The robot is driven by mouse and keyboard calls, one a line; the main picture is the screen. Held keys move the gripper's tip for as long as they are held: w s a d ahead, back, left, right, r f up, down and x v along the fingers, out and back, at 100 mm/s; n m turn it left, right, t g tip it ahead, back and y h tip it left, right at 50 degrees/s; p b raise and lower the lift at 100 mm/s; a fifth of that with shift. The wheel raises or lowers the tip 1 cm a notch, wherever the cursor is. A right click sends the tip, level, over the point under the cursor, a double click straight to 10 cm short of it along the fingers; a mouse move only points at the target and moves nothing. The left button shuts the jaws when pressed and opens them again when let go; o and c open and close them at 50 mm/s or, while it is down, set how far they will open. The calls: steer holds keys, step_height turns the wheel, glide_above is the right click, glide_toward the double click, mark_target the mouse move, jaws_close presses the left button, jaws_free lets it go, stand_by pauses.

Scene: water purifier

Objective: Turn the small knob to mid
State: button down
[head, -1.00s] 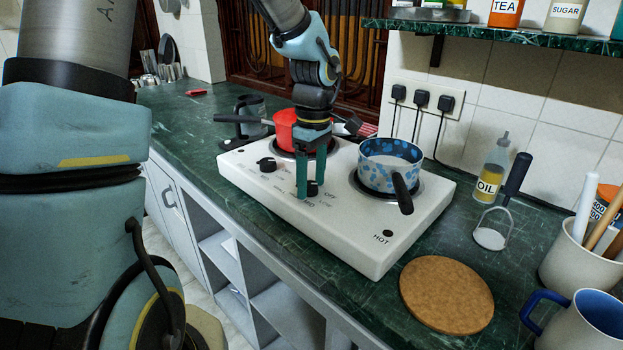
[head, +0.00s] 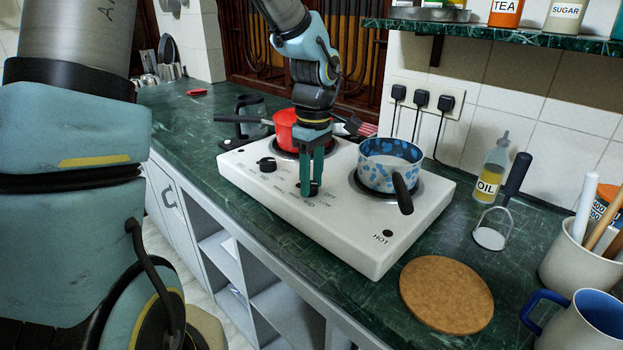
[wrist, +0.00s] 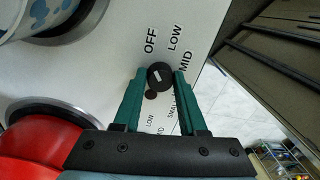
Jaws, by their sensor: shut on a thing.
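The white two-burner hob (head: 335,228) sits on the green counter. My gripper (head: 311,190) points down at its front panel, with its green fingers on both sides of a black knob (head: 316,187). In the wrist view the fingers of my gripper (wrist: 159,78) are shut on this round black knob (wrist: 160,73), which has a white mark on top. The labels OFF, LOW and MID (wrist: 185,62) are printed around it. The exact direction of the mark is hard to tell. Another black knob (head: 266,164) is to the left on the panel, free of my gripper.
A red pot (head: 287,130) stands on the left burner behind my gripper. A blue-patterned pan (head: 388,165) stands on the right burner, its black handle (head: 403,195) reaching forward. A round cork mat (head: 447,295) lies on the counter to the right.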

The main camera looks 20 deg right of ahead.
steer(key=m+p, duration=0.1)
steer(key=m, duration=0.4)
steer(key=m+p, duration=0.1)
steer(key=m, duration=0.3)
steer(key=shift+s+a+r+m+t, duration=0.1)
steer(key=shift+m+t, duration=0.2)
steer(key=m+p, duration=0.2)
steer(key=m, duration=0.3)
steer(key=shift+a+m+p, duration=0.1)
steer(key=shift+m+p, duration=0.65)
steer(key=shift+m, duration=1.65)
steer(key=shift+c, duration=2.3)
jaws_free()
